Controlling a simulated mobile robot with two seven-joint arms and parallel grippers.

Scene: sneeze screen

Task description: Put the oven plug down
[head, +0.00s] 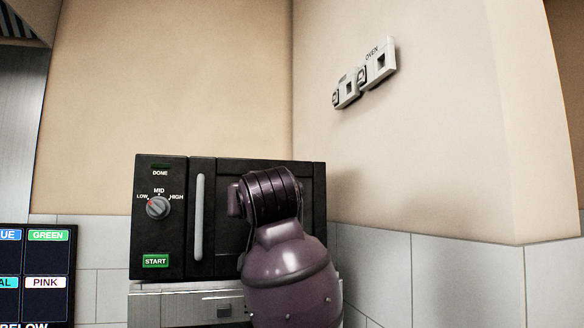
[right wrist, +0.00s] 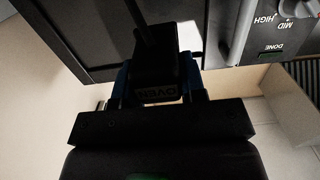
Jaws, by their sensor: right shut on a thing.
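The oven plug (right wrist: 158,72) is a black block with an upside-down OVEN label, and a dark cable runs from it toward the top of the right wrist view. My right gripper (right wrist: 160,88) is shut on it, with blue fingers on either side. The plug is held close to the dark oven in that view; I cannot tell if they touch. In the head view a purple arm of mine covers part of the black oven (head: 173,225), and the gripper and plug are hidden. My left gripper is not in view.
A wall socket (head: 380,68) labelled OVEN sits high on the right wall, beside a second socket (head: 346,92). The oven stands on a grey unit (head: 180,308) in the corner. A dark panel of coloured labels (head: 45,270) is at lower left.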

